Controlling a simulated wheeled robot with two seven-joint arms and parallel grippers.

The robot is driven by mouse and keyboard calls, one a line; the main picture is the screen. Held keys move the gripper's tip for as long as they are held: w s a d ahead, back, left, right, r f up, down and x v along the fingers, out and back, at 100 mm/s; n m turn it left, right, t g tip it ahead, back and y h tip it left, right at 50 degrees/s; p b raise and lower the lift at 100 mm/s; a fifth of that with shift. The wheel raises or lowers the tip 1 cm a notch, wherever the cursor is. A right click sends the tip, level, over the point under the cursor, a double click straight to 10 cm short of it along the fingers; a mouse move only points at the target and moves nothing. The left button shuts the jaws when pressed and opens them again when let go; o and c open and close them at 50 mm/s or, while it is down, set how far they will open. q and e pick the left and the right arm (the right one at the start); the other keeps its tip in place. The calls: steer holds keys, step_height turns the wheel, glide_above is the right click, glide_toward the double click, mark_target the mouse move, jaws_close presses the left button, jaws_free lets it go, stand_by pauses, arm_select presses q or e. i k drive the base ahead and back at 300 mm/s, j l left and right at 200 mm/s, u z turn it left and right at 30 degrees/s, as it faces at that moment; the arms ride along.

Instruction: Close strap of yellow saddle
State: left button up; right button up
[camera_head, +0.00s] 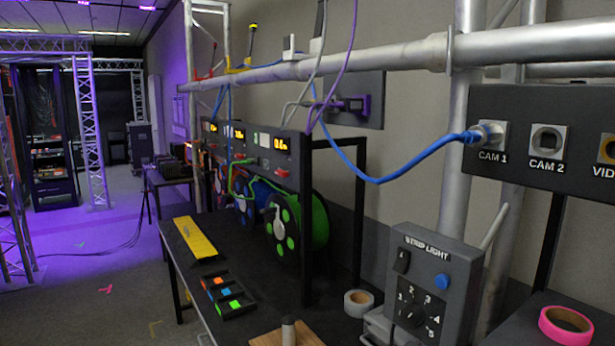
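The yellow saddle (238,69) sits on the horizontal silver truss tube (345,62), towards its far left end. Its strap (251,40) stands up above the tube, tilted slightly right, dark with a yellow tip; it is not closed over the saddle. A blue cable (372,180) runs from the CAM 1 socket (487,134) in a sagging loop up to the tube, and blue cable also hangs below the tube near the yellow saddle. Whether cable lies in the yellow saddle is too small to tell. Neither of my grippers is in view.
A red saddle (204,76) with a raised strap is left of the yellow one; light grey clips (290,46) stand to its right. Purple and grey cables hang from the tube. Below are cable reels (300,222), a black table and a STRIP LIGHT box (425,285).

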mark_target(252, 26)
steer(key=k, duration=0.65)
steer(key=z, duration=2.2)
steer(key=j, duration=1.3)
steer(key=k+j, duration=0.15)
steer(key=j, duration=2.45)
steer(key=k+j, duration=0.15)
steer(key=j, duration=1.15)
